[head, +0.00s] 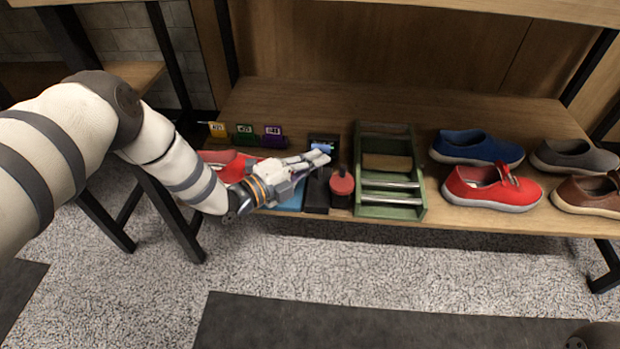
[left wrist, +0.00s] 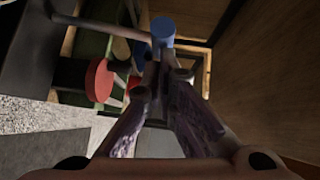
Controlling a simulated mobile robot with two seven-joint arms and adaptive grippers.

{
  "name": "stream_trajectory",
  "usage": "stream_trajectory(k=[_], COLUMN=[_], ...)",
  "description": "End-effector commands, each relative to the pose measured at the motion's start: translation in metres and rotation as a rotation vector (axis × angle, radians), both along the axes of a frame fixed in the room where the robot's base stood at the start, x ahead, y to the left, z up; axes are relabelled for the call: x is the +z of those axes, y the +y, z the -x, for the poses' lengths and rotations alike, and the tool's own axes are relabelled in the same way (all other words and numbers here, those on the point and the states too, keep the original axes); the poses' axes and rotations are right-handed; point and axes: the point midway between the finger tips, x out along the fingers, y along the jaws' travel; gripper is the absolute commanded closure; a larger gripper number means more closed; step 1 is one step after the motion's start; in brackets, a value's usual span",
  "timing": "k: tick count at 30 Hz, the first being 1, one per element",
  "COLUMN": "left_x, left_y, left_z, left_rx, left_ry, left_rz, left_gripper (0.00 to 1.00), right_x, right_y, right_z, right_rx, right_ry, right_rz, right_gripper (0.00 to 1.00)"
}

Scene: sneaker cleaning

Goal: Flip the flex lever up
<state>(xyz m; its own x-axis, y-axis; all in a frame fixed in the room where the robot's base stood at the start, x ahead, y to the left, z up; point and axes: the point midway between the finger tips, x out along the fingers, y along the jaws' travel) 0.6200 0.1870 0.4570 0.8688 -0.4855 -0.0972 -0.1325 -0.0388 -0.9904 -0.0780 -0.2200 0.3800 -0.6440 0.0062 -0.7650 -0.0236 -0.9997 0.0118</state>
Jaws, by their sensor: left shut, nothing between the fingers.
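A black device (head: 316,190) stands on the wooden bench, left of the green rack. A lever with a blue end shows in the left wrist view: its blue knob (left wrist: 162,30) sits on a grey rod (left wrist: 112,25). In the head view a blue part (head: 321,147) shows at the top of the device, partly behind my fingers. My left gripper (head: 322,158) reaches in from the left over the device. Its fingers are shut and empty, with the tips (left wrist: 160,66) close to the blue knob; I cannot tell whether they touch. My right gripper is out of view.
A red-topped round thing (head: 342,183) stands between the device and the green rack (head: 364,211). Several shoes, including a blue one (head: 476,148), stand at right.

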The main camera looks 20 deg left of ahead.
Motion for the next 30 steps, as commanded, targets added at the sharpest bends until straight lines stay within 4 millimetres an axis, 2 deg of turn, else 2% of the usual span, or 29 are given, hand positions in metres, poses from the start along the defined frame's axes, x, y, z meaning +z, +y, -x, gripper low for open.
stream_trajectory(k=[1, 9, 18, 30], left_x=[0.011, 0.011, 0.011, 0.012], left_y=[0.000, 0.007, 0.013, 0.016], left_z=[-0.004, -0.026, -0.046, -0.055], left_rx=[-0.003, -0.002, -0.001, -0.001], left_ry=[0.032, 0.243, 0.240, 0.239], left_rz=[0.008, 0.065, 0.068, 0.069], left_gripper=[1.00, 1.00, 1.00, 1.00], right_x=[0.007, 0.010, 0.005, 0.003], right_y=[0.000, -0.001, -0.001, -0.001], right_z=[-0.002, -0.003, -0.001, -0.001], right_rx=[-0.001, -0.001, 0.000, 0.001], right_ry=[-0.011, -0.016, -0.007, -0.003], right_rz=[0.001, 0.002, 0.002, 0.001], right_gripper=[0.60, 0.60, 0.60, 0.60])
